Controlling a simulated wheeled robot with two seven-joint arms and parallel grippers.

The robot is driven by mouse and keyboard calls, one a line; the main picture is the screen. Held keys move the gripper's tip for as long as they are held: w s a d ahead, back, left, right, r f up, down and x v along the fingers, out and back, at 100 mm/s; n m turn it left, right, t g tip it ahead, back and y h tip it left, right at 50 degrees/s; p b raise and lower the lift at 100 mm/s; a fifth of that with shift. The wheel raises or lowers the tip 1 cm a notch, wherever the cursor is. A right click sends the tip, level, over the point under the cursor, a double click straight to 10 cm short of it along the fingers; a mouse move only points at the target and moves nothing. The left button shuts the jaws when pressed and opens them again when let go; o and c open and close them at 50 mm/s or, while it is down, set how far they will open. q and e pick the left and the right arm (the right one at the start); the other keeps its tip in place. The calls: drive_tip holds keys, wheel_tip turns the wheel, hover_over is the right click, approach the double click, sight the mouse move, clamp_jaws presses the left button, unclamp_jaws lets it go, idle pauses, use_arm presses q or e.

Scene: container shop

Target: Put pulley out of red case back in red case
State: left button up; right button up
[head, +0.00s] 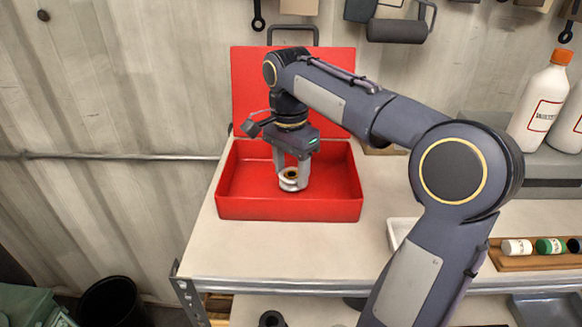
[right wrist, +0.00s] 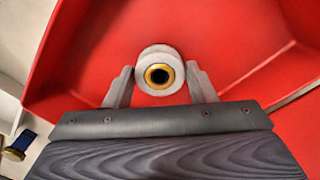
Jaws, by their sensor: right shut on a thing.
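The red case (head: 290,209) stands open on the table, its lid raised at the back. The pulley (head: 290,173) is a pale grey ring with a brass-coloured centre and a dark bore. My right gripper (head: 291,180) points down into the case and is shut on the pulley. In the right wrist view, the pulley (right wrist: 159,72) sits between the two fingertips, with the case's red floor (right wrist: 235,45) behind it. I cannot tell whether the pulley touches the floor. My left gripper is not in view.
White bottles with an orange cap (head: 545,100) stand at the right. A wooden rack (head: 540,262) with small jars lies at the front right, near a white tray (head: 400,233). Tools hang on the wall behind. The tabletop left of my arm is clear in front of the case.

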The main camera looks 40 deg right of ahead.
drive_tip(key=shift+f, duration=0.15)
drive_tip(key=o, duration=1.1)
drive_tip(key=r+p, duration=0.1)
drive_tip(key=r, duration=1.1)
drive_tip(key=shift+w+r, duration=0.2)
